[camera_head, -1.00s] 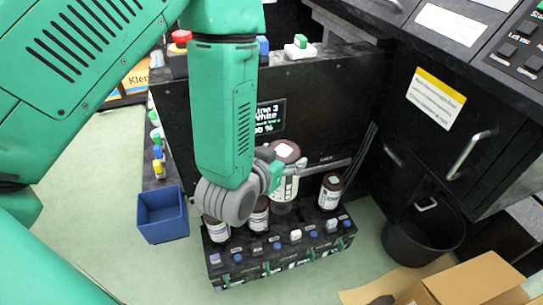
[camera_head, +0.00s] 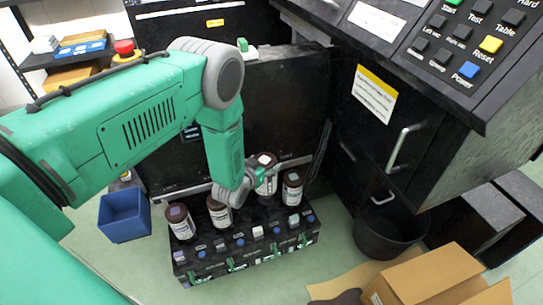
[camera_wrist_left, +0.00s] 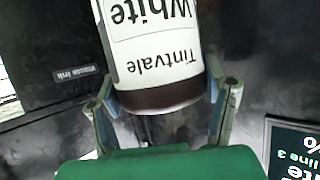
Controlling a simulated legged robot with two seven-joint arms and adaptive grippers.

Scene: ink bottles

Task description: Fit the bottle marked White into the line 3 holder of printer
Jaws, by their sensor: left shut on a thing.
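The White bottle (camera_head: 268,182) is a white-labelled bottle with a dark brown cap. Its label reads White and Tintvale, upside down in the left wrist view (camera_wrist_left: 152,50). My left gripper (camera_head: 257,180) is shut on it, with fingers (camera_wrist_left: 160,96) on both sides near the brown end. The bottle is about upright at the third place of the printer's black holder row (camera_head: 205,262), between two standing bottles. The gripper hides part of it; I cannot tell whether it is seated. A line 3 screen (camera_wrist_left: 293,152) shows at right in the wrist view. My right gripper is not in view.
Other bottles stand in the row: two at left (camera_head: 180,222) (camera_head: 219,213) and one at right (camera_head: 292,189). A blue bin (camera_head: 124,216) is left of the row. A black bucket (camera_head: 385,238) and cardboard box (camera_head: 425,275) are at right. Printer cabinets rise behind.

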